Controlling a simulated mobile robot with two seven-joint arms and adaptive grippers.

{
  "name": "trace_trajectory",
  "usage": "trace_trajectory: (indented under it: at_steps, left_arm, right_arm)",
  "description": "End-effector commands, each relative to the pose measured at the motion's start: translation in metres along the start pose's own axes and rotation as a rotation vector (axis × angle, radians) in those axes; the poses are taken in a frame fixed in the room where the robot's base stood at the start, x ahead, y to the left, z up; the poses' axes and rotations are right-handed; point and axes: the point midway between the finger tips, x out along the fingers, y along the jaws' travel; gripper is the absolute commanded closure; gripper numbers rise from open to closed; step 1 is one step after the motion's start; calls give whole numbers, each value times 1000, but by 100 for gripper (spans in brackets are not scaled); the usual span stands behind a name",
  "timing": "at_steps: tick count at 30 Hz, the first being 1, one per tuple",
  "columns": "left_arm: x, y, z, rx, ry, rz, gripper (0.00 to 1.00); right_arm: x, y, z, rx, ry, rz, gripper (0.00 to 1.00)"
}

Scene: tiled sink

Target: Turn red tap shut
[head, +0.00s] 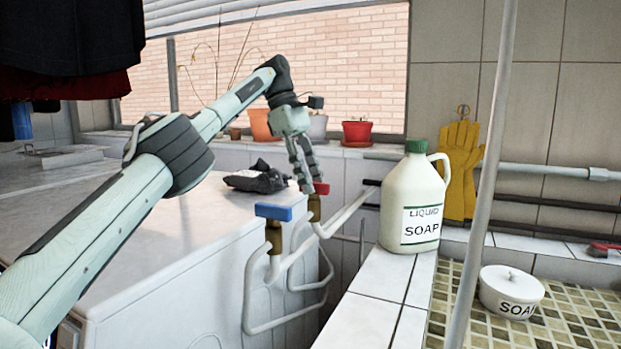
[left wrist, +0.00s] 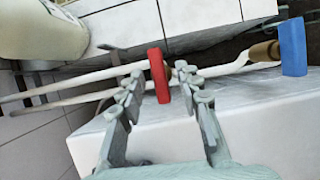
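The red tap handle (head: 321,188) sits on a brass stem with white pipes, behind and right of the blue tap handle (head: 273,211). My left gripper (head: 305,185) points down at the red tap handle from above. In the left wrist view, the red tap handle (left wrist: 159,75) lies between the fingertips of my left gripper (left wrist: 160,82), with small gaps visible on both sides. The gripper is open; contact with the handle cannot be made out. The blue tap handle (left wrist: 292,47) is to the right there. My right gripper is not in view.
A white machine (head: 150,240) stands left of the taps, with a dark cloth (head: 257,178) on top. A liquid soap jug (head: 412,200) stands on the tiled ledge (head: 375,310) at right. Potted plants (head: 357,132) line the windowsill. A pale pole (head: 485,185) crosses the right side.

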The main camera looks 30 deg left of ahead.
Motion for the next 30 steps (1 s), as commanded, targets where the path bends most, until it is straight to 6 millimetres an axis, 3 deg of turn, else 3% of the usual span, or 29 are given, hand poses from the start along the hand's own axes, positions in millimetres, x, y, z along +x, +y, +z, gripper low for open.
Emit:
trace_trajectory:
  at_steps: [17, 30]
  left_arm:
    - [0, 0, -1, -41, -1, 19, 66]
    - [0, -5, -1, -437, 1, 184, 66]
  right_arm:
    - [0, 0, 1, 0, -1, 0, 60]
    - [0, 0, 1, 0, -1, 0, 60]
